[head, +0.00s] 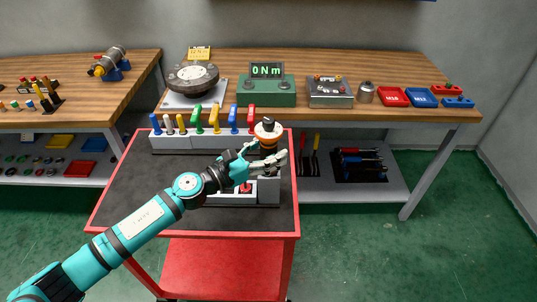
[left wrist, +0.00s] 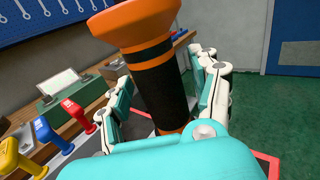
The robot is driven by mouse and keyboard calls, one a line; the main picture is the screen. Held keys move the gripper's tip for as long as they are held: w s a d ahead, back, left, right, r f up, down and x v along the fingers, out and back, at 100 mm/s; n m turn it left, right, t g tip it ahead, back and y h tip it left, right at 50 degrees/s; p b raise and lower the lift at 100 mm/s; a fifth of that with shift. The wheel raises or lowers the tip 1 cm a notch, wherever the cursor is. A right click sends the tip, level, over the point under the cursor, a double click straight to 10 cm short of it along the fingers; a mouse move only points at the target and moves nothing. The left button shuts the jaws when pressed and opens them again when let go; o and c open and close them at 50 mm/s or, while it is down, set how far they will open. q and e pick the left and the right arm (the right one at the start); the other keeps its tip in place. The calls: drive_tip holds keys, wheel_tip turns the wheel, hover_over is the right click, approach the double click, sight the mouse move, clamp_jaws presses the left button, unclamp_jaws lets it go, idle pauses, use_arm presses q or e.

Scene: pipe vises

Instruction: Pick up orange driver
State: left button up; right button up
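The orange driver (head: 267,138) stands upright at the right side of the red cart's top, its flared end up. In the left wrist view it is large, with an orange flared cap and a black grip with orange bands (left wrist: 160,85). My left gripper (head: 266,155) is around the driver's grip, one finger on each side. In the left wrist view the fingers of my left gripper (left wrist: 165,100) look spread, with narrow gaps to the grip. The driver's lower end is hidden behind the gripper. My right gripper is in neither view.
A rack (head: 170,142) with blue, white, red, green and yellow handles runs along the cart's back edge. A grey-white holder (head: 232,198) lies beneath the gripper. The wooden bench (head: 330,65) stands behind. The dark cart top (head: 140,190) is clear at left.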

use_arm(q)
clamp_jaws()
drive_tip(key=shift+d, duration=0.1)
drive_tip(key=shift+w+r, duration=0.1)
drive_tip(key=shift+r, duration=0.05)
drive_tip(key=shift+w+r+p, duration=0.1)
drive_tip(key=shift+r+p, duration=0.7)
wheel_tip(320, 180, up, 16)
drive_tip(key=p, duration=1.5)
drive_tip(key=shift+r, duration=0.2)
